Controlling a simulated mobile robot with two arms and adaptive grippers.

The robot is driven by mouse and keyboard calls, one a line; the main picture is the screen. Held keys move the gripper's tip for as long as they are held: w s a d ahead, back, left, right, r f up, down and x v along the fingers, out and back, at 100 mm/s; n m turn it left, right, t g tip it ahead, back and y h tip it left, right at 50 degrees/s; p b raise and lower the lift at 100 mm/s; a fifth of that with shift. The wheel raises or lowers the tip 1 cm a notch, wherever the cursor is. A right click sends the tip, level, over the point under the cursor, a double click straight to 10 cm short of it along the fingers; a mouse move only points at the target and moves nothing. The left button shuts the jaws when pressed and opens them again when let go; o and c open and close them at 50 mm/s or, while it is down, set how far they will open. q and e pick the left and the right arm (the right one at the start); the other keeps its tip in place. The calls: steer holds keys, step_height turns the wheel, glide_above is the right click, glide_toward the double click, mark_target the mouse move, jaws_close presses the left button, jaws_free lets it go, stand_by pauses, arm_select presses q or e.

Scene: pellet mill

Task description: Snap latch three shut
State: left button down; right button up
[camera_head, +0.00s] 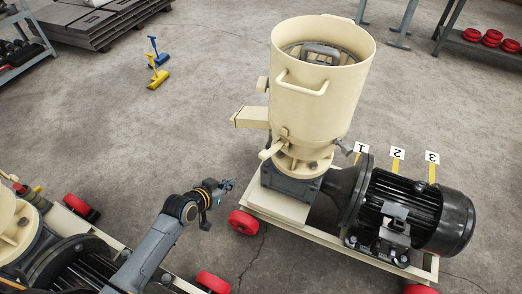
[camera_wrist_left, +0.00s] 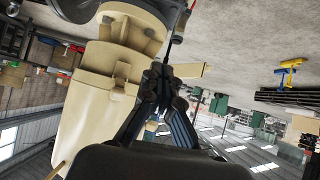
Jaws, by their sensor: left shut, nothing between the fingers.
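The cream pellet mill (camera_head: 318,85) stands upright beside its black finned motor (camera_head: 418,215). A white tag reading 3 (camera_head: 432,157) shows upside down above a yellow strip behind the motor. Tags 2 (camera_head: 397,153) and 1 (camera_head: 361,148) stand to its left. I cannot make out latch three or its position. My left gripper (camera_head: 227,185) is shut and empty, in the air left of the mill base, apart from the tags. In the left wrist view, its shut fingers (camera_wrist_left: 163,78) overlap the tilted cream mill body (camera_wrist_left: 105,85). My right gripper is out of view.
Red wheels (camera_head: 243,222) carry the mill's cream frame. A second similar machine (camera_head: 75,265) stands at the lower left. Red discs (camera_head: 492,37) sit on a rack at the upper right.

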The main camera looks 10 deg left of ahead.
arm_select(q)
steer(key=w+d+r+m+t+h, duration=0.1)
steer(key=d+r, duration=0.1)
steer(key=r, duration=0.5)
steer(key=w+d+r+m+t+h, duration=0.1)
steer(key=d+r+h, duration=0.15)
steer(key=r, duration=0.55)
glide_above(260, 154)
steer(key=d, duration=0.1)
steer(key=shift+y, duration=0.45)
step_height(260, 154, down, 4)
steer(key=shift+f, duration=0.25)
steer(key=f, duration=0.2)
steer(key=shift+s+a+f, duration=0.25)
steer(key=shift+s+f, duration=0.2)
steer(key=shift+f, duration=0.45)
steer(key=shift+a, duration=0.1)
steer(key=shift+f+b, duration=0.25)
steer(key=shift+b, duration=0.75)
steer(key=shift+s+a+f+b, duration=0.1)
steer(key=shift+f+b, duration=0.05)
steer(key=shift+b, duration=0.2)
